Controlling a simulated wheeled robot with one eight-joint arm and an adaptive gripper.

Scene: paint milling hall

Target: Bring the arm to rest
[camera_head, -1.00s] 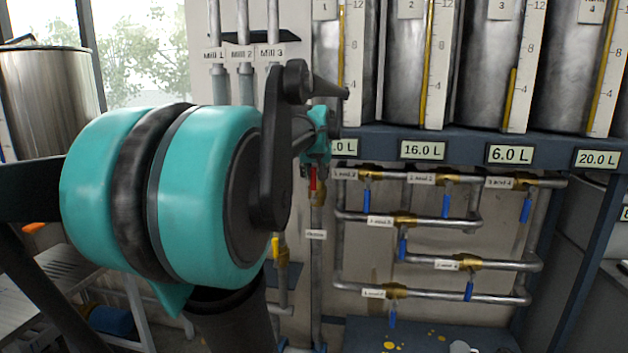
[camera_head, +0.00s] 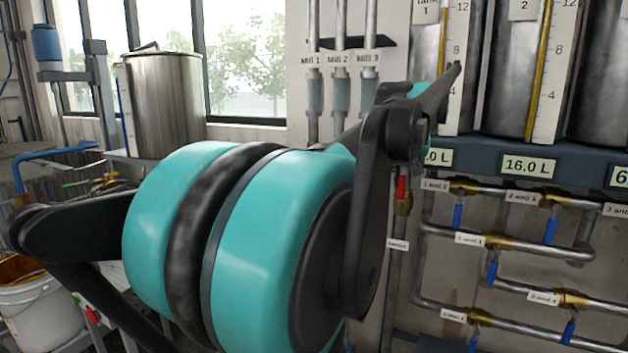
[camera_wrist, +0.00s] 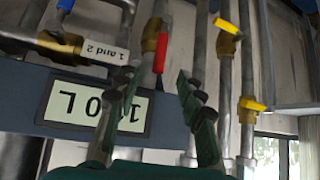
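My arm fills the middle of the head view, with its teal and black joint large in front. Its far end points up and to the right, in front of the pipes and tanks. My gripper shows in the wrist view (camera_wrist: 157,88), its two dark green fingers spread apart with nothing between them. Beyond the fingertips is a red valve handle (camera_wrist: 161,52), apart from them. The red handle also shows in the head view (camera_head: 401,187), below my arm's end. The fingers cannot be made out in the head view.
Tanks with level scales (camera_head: 545,70) stand at the right above volume displays (camera_head: 529,166). Below is pipework with blue-handled valves (camera_head: 550,230). A steel vessel (camera_head: 165,105) and a white bucket (camera_head: 38,315) are at the left. Mill pipes (camera_head: 341,95) rise behind my arm.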

